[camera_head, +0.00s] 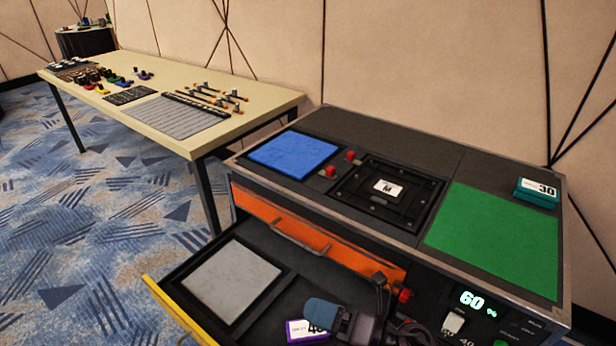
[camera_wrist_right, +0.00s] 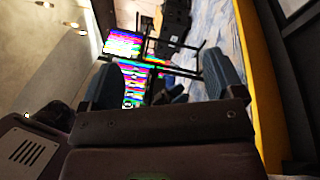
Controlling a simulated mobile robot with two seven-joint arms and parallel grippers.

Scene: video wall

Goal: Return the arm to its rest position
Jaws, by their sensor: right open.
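My right gripper (camera_head: 325,313) shows at the bottom of the head view, over the open drawer (camera_head: 278,268) of the dark cabinet. One blue-grey fingertip is clear there; the other cannot be made out. In the right wrist view the two blue-grey fingers of this gripper (camera_wrist_right: 163,84) stand wide apart with nothing held between them. A purple-edged box (camera_head: 296,331) marked 40 lies in the drawer, partly hidden behind the gripper. I cannot tell whether they touch. My left gripper is in neither view.
The cabinet top (camera_head: 400,138) holds a blue pad (camera_head: 293,154), a green pad (camera_head: 495,240), a black tray marked M (camera_head: 388,187) and a teal box (camera_head: 537,192) marked 30. The drawer has a yellow front (camera_head: 165,307) and a grey pad. A beige table (camera_head: 268,93) stands behind left.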

